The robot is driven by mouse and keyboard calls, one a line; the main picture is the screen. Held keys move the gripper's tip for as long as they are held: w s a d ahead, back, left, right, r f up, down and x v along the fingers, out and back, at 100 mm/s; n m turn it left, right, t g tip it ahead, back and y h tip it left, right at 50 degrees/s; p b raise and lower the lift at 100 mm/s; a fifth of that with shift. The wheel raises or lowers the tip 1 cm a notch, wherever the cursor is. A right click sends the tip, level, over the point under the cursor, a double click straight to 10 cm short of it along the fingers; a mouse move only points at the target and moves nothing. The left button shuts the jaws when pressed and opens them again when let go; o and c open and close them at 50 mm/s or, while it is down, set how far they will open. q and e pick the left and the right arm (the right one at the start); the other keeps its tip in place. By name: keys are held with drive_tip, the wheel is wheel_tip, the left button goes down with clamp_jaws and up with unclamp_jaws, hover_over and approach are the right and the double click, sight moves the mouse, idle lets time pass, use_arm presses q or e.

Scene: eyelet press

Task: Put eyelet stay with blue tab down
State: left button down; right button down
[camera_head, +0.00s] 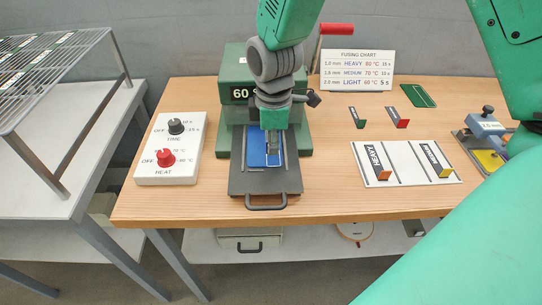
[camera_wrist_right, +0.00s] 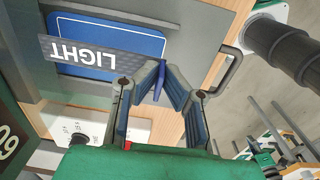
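The eyelet stay with the blue tab is a dark strip lettered LIGHT (camera_wrist_right: 95,57). In the right wrist view it lies across or just above a blue panel (camera_wrist_right: 135,38); I cannot tell whether it touches. Its blue tab (camera_wrist_right: 158,84) stands between the fingertips of my right gripper (camera_wrist_right: 160,74), which look closed on it. In the head view this gripper (camera_head: 273,146) points down over the blue panel (camera_head: 254,150) on the press's dark tray (camera_head: 265,183). The gripper hides most of the stay there. My left gripper is not in view.
The green press (camera_head: 235,72) stands behind the tray. A white dial box (camera_head: 170,170) is on the left. A white board (camera_head: 410,180) holds HEAVY (camera_head: 378,160) and MEDIUM (camera_head: 435,158) stays on the right. A blue clamp fixture (camera_head: 486,124) sits at the far right.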

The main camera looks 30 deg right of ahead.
sight(276, 164)
drive_tip(key=f, duration=0.2)
drive_tip(key=d+f, duration=0.1)
drive_tip(key=f, duration=0.1)
drive_tip(key=shift+f, duration=0.25)
drive_tip(key=shift+a+r, duration=0.15)
drive_tip(key=shift+a, duration=0.4)
drive_tip(key=c, duration=1.7)
unclamp_jaws()
drive_tip(key=shift+c, duration=0.2)
drive_tip(key=shift+d, duration=0.3)
drive_tip(key=shift+d+r, duration=0.1)
drive_tip(key=shift+d, duration=0.1)
drive_tip(key=r, duration=0.7)
drive_tip(key=a+r, duration=0.1)
drive_tip(key=r, duration=0.3)
drive_tip(key=shift+d+r, duration=0.3)
drive_tip(key=shift+r, duration=0.1)
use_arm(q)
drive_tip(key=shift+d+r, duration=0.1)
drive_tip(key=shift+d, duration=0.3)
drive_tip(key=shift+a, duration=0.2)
use_arm(e)
drive_tip(key=shift+a, duration=0.2)
